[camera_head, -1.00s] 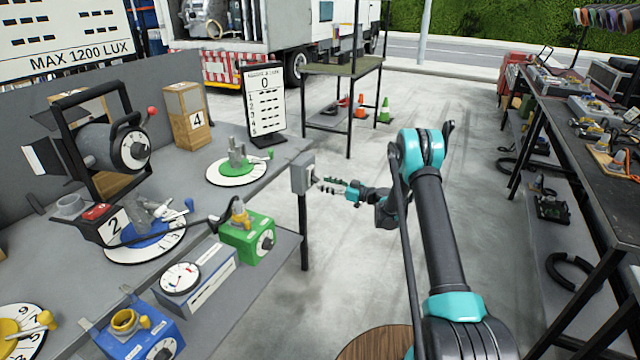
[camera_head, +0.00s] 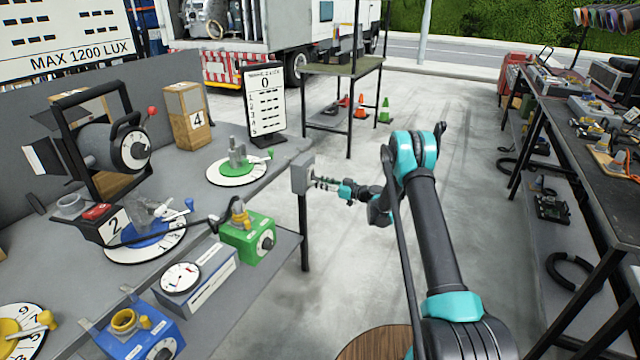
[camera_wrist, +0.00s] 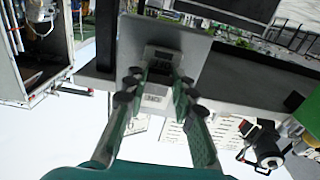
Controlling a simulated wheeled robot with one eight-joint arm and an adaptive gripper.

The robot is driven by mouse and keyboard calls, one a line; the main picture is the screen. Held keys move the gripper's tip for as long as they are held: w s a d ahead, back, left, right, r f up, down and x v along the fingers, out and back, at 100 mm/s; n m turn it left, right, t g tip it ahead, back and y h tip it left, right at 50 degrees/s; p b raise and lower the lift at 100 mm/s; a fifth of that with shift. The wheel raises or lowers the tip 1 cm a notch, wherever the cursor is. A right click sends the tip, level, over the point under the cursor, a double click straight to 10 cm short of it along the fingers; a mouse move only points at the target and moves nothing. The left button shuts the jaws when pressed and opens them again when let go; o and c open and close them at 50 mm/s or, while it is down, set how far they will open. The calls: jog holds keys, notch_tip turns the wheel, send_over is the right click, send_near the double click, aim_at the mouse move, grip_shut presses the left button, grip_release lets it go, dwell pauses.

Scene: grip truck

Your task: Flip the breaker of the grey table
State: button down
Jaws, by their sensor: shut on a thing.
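The grey breaker box (camera_head: 300,173) is fixed at the right end of the grey table (camera_head: 289,150), above a dark leg. In the head view my gripper (camera_head: 320,184) reaches it from the right, with its fingertips at its front face. In the wrist view, which is upside down, the box's plate (camera_wrist: 195,48) fills the upper middle. A dark breaker switch (camera_wrist: 160,68) sits between the fingers of my gripper (camera_wrist: 158,78), which are shut on it. The fingers hide part of the switch, and I cannot tell its position.
The grey table carries a green dial device (camera_head: 249,240), a blue one (camera_head: 148,340) and a lamp (camera_head: 120,145). A green-topped table (camera_head: 342,66) stands behind. A dark workbench (camera_head: 590,135) lines the right. The floor between is clear.

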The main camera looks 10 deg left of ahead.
aim_at(315, 178)
jog(key=shift+s+d+r+g+h, duration=0.1)
jog(key=shift+r+g+h, duration=0.4)
jog(key=shift+h, duration=0.7)
jog(key=h, duration=0.1)
jog(key=r+g+h, duration=0.1)
jog(key=h, duration=0.1)
jog(key=shift+r, duration=0.3)
jog(key=h, duration=0.1)
jog(key=r+g+h, duration=0.1)
jog(key=h, duration=0.1)
jog(key=r+h, duration=0.1)
jog(key=h, duration=0.1)
jog(key=shift+a+g, duration=0.3)
jog(key=shift+g, duration=0.1)
jog(key=c, duration=1.2)
grip_release()
